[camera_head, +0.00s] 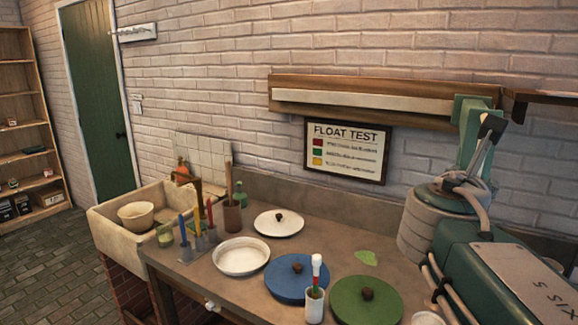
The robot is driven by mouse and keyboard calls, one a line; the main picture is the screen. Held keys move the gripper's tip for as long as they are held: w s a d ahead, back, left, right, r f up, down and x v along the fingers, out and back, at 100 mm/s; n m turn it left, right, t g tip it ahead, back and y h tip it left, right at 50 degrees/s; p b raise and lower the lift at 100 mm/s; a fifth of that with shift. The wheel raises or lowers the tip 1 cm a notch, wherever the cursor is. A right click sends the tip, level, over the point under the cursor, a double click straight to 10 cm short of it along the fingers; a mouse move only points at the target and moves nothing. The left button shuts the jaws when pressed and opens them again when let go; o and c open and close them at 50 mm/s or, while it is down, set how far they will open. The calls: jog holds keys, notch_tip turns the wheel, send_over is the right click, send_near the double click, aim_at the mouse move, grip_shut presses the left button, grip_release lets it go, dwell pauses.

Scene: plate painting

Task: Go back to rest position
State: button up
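My green and grey arm is folded above my body at the right. The dark part at its upper end (488,134) looks like my gripper, but its fingers do not show clearly. I see nothing held there. On the counter are a white dish (242,257), a white lid (279,223), a blue lid (284,282) and a green lid (345,301), each lid with a dark knob.
The counter (325,240) runs along the brick wall, with a green splotch (366,257) on it. A sink (118,228) with a bowl (136,214) is at the left. A FLOAT TEST sign (346,150) and wooden shelf (350,89) hang behind. Floor is open at far left.

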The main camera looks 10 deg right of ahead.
jog(key=s+a+f+m+g+y, duration=0.2)
jog(key=s+a+f+m+y, duration=0.2)
jog(key=f+m, duration=0.4)
jog(key=s+a+f+m+g+y, duration=0.2)
jog(key=s+a+f+m+y, duration=0.2)
jog(key=a+f+m, duration=0.3)
jog(key=s+a+f+m+g+y, duration=0.2)
jog(key=s+a+f+m+y, duration=0.2)
jog(key=f+m, duration=0.5)
notch_tip(320, 180, down, 2)
jog(key=shift+s+a+f+m+y, duration=0.1)
jog(key=shift+s+a+m+y, duration=0.1)
jog(key=shift+a+m+y, duration=0.35)
jog(key=shift+a, duration=0.15)
